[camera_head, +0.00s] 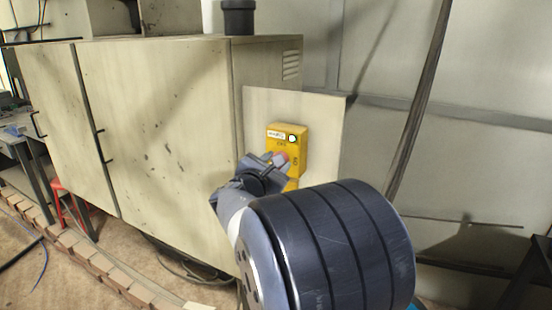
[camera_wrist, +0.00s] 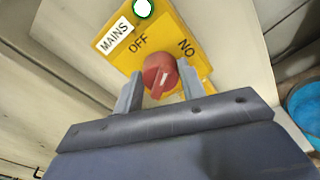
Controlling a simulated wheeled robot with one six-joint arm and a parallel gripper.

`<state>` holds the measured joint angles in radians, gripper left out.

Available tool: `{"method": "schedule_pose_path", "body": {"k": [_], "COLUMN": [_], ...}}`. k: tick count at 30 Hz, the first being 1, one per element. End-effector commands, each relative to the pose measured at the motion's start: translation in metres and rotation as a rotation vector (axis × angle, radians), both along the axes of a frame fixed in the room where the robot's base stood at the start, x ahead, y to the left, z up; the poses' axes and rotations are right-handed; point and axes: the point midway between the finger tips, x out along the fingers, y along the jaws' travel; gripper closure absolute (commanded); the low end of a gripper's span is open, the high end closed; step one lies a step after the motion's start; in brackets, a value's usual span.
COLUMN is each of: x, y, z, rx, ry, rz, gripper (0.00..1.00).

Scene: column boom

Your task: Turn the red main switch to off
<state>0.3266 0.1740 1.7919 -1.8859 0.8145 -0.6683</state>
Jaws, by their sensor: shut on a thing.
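The red main switch (camera_wrist: 160,70) is a round knob with a white mark on its face, on a yellow box (camera_wrist: 195,50). In the wrist view the box carries a "MAINS" label, the word "OFF" above and left of the knob, and letters like "NO" to its right. The white mark slants toward the lower part of the picture, not clearly at either word. My gripper (camera_wrist: 159,87) has one finger on each side of the knob and is shut on it. In the head view the red knob (camera_head: 283,157) is partly hidden by my gripper (camera_head: 277,165).
The yellow box (camera_head: 301,137) sits on a pale panel (camera_head: 325,115) beside a large beige cabinet (camera_head: 165,120). A round white lamp (camera_head: 292,139) is on the box. A brick edging (camera_head: 85,255) runs along the floor. A blue bucket-like thing (camera_wrist: 303,105) is at right.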

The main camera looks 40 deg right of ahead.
Motion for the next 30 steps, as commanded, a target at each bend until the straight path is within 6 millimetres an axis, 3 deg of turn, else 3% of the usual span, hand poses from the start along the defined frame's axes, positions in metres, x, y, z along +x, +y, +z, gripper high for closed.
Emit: {"method": "schedule_pose_path", "body": {"k": [21,30], "x": [0.0036,0.0043], "y": [0.0017,0.0019], "z": [0.0047,0.0038], "rx": [-0.256,-0.337], "ry": [0.626,0.818], "rz": [0.002,0.0], "gripper": [0.84,0.84]}}
